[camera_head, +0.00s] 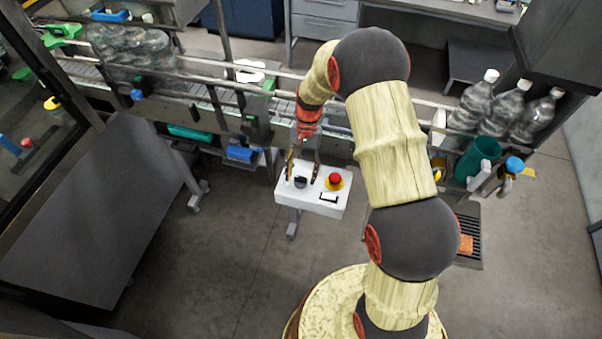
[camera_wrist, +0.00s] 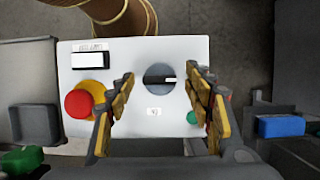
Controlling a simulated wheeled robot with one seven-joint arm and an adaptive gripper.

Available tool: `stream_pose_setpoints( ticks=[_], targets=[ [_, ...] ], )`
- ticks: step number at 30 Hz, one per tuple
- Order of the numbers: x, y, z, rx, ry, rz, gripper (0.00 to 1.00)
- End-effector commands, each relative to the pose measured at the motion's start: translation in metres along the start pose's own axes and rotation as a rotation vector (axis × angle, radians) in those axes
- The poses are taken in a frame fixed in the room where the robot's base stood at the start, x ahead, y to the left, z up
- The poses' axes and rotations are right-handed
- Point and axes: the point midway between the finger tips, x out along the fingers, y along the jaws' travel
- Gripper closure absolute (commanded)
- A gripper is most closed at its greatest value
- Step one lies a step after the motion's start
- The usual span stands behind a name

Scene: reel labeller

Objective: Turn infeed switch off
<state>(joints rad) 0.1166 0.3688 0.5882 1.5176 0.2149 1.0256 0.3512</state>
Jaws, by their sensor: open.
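The infeed switch is a dark round rotary knob (camera_wrist: 158,77) with a light pointer mark, set in a white control panel (camera_wrist: 140,52). In the head view the knob (camera_head: 300,182) sits on the left part of the panel (camera_head: 318,203). My gripper (camera_wrist: 163,80) is open, with one finger on each side of the knob. A gap shows between the knob and each finger in the wrist view. In the head view my gripper (camera_head: 303,172) points down at the panel from above. Whether the fingers reach down to the knob's height I cannot tell.
A red emergency button (camera_wrist: 79,103) on a yellow ring and a white rocker switch (camera_wrist: 90,60) share the panel. A small green button (camera_wrist: 191,117) is partly beside a finger. The conveyor (camera_head: 200,93) with bottles (camera_head: 130,45) runs behind the panel. Grey floor lies in front.

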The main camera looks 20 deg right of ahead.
Motion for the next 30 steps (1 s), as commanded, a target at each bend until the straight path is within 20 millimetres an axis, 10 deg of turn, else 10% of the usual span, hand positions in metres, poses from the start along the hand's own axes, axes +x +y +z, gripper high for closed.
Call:
stream_pose_setpoints(
  ticks=[11,30],
  targets=[
    [-0.009,0.0,-0.001,0.0,0.002,-0.001,0.48],
    [-0.114,0.0,-0.001,0.001,0.0,0.0,0.48]
  ],
)
